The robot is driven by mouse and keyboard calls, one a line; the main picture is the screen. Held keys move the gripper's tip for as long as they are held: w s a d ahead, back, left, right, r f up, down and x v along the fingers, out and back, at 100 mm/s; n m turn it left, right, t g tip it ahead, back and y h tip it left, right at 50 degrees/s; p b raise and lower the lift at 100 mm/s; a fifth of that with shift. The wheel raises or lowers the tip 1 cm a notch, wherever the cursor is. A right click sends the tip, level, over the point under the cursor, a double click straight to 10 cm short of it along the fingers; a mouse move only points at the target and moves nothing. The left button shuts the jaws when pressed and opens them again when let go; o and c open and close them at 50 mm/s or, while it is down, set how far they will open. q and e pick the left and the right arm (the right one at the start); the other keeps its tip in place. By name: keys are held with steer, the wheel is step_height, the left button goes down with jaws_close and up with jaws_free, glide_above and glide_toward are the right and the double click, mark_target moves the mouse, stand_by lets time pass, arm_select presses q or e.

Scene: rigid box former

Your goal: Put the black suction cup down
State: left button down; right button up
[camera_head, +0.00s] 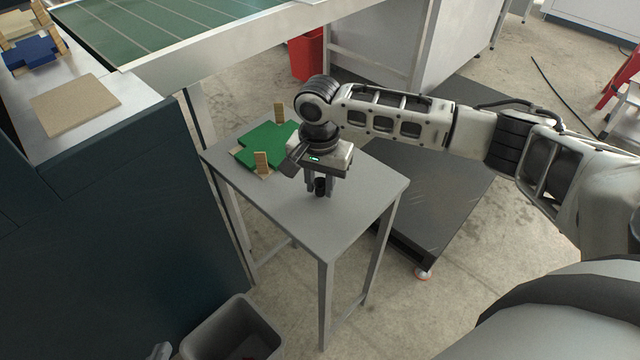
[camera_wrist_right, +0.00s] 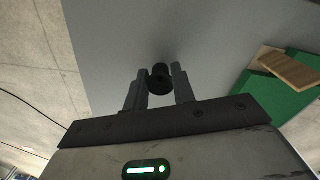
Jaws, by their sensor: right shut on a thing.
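The black suction cup (camera_head: 320,187) is a small dark cylinder between the fingers of my right gripper (camera_head: 318,183), over the grey table (camera_head: 345,222). The right wrist view shows the cup (camera_wrist_right: 160,82) between the two fingertips of the right gripper (camera_wrist_right: 159,74), which is shut on it. The gripper points down at the table top. I cannot tell whether the cup touches the surface. A small grey piece at the bottom edge of the head view may be part of my left gripper (camera_head: 161,351); its fingers are not clear.
A green cross-shaped sheet (camera_head: 262,146) with wooden blocks (camera_head: 262,163) lies on the table's far left part. A grey bin (camera_head: 232,330) stands on the floor in front. A dark counter with a tan board (camera_head: 75,104) is at left. The table's front is clear.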

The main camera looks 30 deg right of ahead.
steer(key=shift+f, duration=0.15)
steer(key=shift+f, duration=0.1)
steer(key=o, duration=0.9)
